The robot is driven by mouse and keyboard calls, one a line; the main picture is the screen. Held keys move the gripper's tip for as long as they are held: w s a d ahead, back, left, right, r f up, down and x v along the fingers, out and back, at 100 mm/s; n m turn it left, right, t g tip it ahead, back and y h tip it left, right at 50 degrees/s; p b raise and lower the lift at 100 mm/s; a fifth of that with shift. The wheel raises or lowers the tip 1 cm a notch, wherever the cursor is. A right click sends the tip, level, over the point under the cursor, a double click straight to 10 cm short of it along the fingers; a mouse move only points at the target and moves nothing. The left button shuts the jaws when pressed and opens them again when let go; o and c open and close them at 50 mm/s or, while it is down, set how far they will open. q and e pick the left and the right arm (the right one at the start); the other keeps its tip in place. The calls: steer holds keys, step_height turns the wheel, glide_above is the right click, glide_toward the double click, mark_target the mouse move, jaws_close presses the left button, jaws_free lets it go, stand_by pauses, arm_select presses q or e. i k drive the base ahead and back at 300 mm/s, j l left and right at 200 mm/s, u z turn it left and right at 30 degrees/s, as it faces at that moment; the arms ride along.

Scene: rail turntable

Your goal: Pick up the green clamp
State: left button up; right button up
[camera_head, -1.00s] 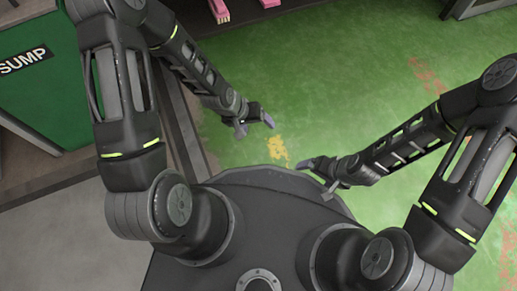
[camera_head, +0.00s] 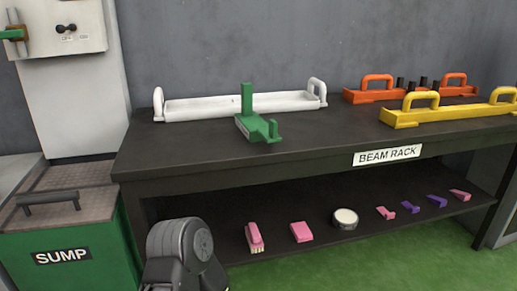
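The green clamp (camera_head: 258,127) stands on the dark top of the beam rack table (camera_head: 187,150), left of its middle. It has an upright post at the back and a smaller raised end at the right front. It sits just in front of a white beam with two end handles (camera_head: 216,107), and I cannot tell whether they touch. Neither of my grippers shows now. Only a part of my own arm shows at the bottom left, well below and apart from the clamp.
Yellow (camera_head: 458,113) and orange (camera_head: 411,93) handled beams lie at the table's right. The lower shelf holds pink brushes or blocks (camera_head: 302,232), a round tin (camera_head: 345,219) and small purple pieces (camera_head: 411,207). A green sump box (camera_head: 88,254) stands left. The tabletop in front of the clamp is clear.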

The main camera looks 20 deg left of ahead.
mark_target(248, 121)
steer(key=i+l+u, duration=0.25)
steer(key=l, duration=0.35)
steer(key=i+l+u, duration=0.1)
steer(key=i+l, duration=0.15)
steer(key=i+l+u, duration=0.15)
steer(key=l, duration=0.3)
steer(key=i+l+u, duration=0.1)
steer(key=l, duration=0.25)
steer(key=i, duration=0.05)
